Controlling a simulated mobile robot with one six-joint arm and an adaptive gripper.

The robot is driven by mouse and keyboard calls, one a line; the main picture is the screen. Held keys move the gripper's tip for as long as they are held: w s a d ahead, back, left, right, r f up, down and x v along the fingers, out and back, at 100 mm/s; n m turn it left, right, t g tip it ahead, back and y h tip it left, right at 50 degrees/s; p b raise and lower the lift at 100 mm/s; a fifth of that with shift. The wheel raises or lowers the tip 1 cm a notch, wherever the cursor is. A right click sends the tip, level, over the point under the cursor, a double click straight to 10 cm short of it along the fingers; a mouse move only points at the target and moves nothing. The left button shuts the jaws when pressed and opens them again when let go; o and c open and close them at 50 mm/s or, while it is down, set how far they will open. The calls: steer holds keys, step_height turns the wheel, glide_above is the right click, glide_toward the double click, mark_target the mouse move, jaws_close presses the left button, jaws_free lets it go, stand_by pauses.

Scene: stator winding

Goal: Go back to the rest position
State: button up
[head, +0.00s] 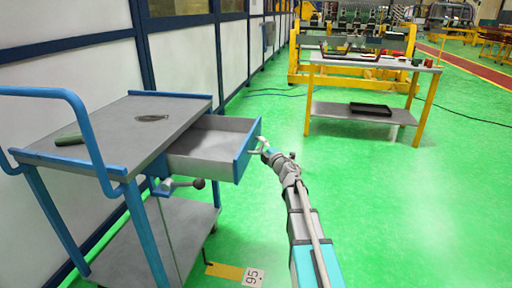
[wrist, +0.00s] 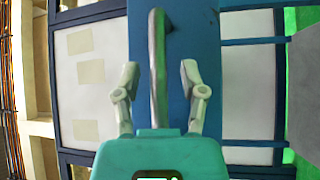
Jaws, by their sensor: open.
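My gripper (head: 264,150) is at the front of the open drawer (head: 215,138) of the blue and grey cart (head: 140,122). In the wrist view my gripper (wrist: 160,72) is open, one finger on each side of the drawer's metal handle (wrist: 157,38). There is a gap between each fingertip and the handle. The drawer's blue front panel (wrist: 205,32) fills the middle of that view. The drawer is pulled out to the right and its visible inside looks empty. My arm reaches up from the bottom of the head view.
A green cylindrical tool (head: 69,139) and a small metal item (head: 152,117) lie on the cart top. A vise-like part (head: 178,186) sticks out below the drawer. A workbench (head: 362,62) stands at the back right. Open green floor (head: 400,200) lies to the right.

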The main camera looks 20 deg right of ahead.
steer(key=shift+s, duration=0.1)
steer(key=s+f+m+g+h, duration=1)
steer(key=s+f+m, duration=0.4)
steer(key=m, duration=0.4)
steer(key=s+a+f+g+y, duration=0.2)
steer(key=s+a+g, duration=0.15)
steer(key=s, duration=0.25)
steer(key=s+a+f+m+g+y, duration=0.1)
steer(key=s+a+f+g, duration=0.25)
steer(key=s, duration=0.25)
steer(key=s+a+f+g+y, duration=0.2)
steer(key=s+a, duration=0.3)
steer(key=s, duration=0.2)
step_height(320, 180, up, 38)
steer(key=p, duration=3.7)
steer(key=shift+w+p, duration=0.25)
steer(key=shift+p, duration=0.05)
